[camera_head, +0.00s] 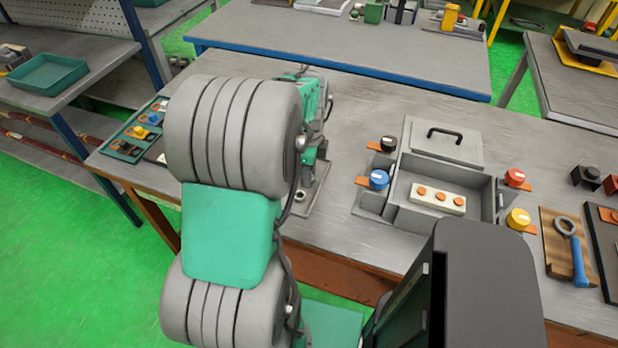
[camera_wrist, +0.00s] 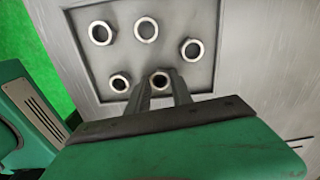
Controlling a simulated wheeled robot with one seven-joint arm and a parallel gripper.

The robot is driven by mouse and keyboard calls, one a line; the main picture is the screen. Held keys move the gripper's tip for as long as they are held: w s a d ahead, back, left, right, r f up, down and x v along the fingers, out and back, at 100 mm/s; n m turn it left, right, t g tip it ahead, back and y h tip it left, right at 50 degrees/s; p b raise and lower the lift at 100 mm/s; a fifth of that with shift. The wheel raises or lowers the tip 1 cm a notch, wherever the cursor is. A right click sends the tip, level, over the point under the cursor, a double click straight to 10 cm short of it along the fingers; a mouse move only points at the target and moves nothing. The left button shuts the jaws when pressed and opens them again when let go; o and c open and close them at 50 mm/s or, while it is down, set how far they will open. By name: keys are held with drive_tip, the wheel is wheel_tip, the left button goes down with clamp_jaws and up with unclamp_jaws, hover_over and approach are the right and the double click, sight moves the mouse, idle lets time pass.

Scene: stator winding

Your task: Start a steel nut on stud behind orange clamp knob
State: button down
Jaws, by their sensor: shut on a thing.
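In the wrist view, my gripper (camera_wrist: 161,84) has its two fingers closed around a steel nut (camera_wrist: 160,78) at the near edge of a grey plate (camera_wrist: 145,68). Several other steel nuts (camera_wrist: 101,33) lie on that plate. In the head view, the plate (camera_head: 316,197) shows partly behind my arm, with one nut (camera_head: 299,196) visible; my fingertips are hidden there. The orange-red clamp knob (camera_head: 515,176) is on the right side of an open grey box (camera_head: 408,216). I cannot make out the stud behind it.
A black knob (camera_head: 388,143), a blue knob (camera_head: 379,179) and a yellow knob (camera_head: 518,218) surround the box. A lid with a black handle (camera_head: 446,134) is at its back. A blue wrench (camera_head: 573,250) lies on a wooden board at right. Bench space between plate and box is clear.

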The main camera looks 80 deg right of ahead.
wheel_tip(320, 180, up, 9)
drive_tip(key=p, duration=0.6)
